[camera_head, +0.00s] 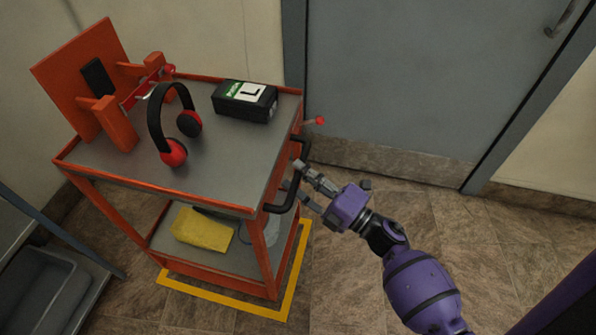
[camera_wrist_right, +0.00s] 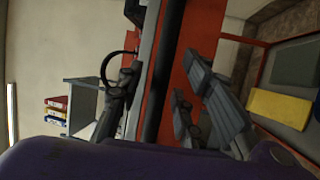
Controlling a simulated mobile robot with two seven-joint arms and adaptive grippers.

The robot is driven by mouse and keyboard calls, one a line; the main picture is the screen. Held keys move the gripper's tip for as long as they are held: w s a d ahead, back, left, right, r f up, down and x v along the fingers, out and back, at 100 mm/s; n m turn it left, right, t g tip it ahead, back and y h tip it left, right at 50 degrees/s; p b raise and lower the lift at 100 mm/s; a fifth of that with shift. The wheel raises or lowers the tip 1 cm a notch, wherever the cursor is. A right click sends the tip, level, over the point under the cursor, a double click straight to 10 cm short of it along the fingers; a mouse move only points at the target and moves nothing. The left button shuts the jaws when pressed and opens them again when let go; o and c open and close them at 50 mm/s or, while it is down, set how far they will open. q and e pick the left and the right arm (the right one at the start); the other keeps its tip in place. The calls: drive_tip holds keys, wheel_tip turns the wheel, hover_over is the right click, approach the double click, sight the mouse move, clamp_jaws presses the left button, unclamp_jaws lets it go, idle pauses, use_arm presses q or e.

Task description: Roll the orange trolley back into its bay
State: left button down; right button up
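The orange trolley (camera_head: 270,235) has a grey top (camera_head: 225,145) and a lower shelf. A yellow floor outline (camera_head: 225,305) shows along its front and right sides. The trolley's near legs stand inside these lines; the far side of the outline is hidden. A black handle (camera_head: 290,192) is on the trolley's right side. My right gripper (camera_head: 308,186) is at this handle with its fingers spread. In the right wrist view the dark handle bar (camera_wrist_right: 166,75) runs between the spread fingers (camera_wrist_right: 165,105); contact is unclear. My left gripper is not in view.
Headphones (camera_head: 172,150), a black-green box (camera_head: 245,100) and an upright orange panel (camera_head: 85,75) are on the trolley top. A yellow item (camera_head: 200,231) lies below. Floor to the right is clear.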

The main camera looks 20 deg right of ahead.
drive_tip(key=shift+w+a, duration=0.35)
drive_tip(key=shift+w, duration=0.1)
drive_tip(key=shift+c, duration=0.3)
clamp_jaws()
drive_tip(key=shift+r, duration=0.1)
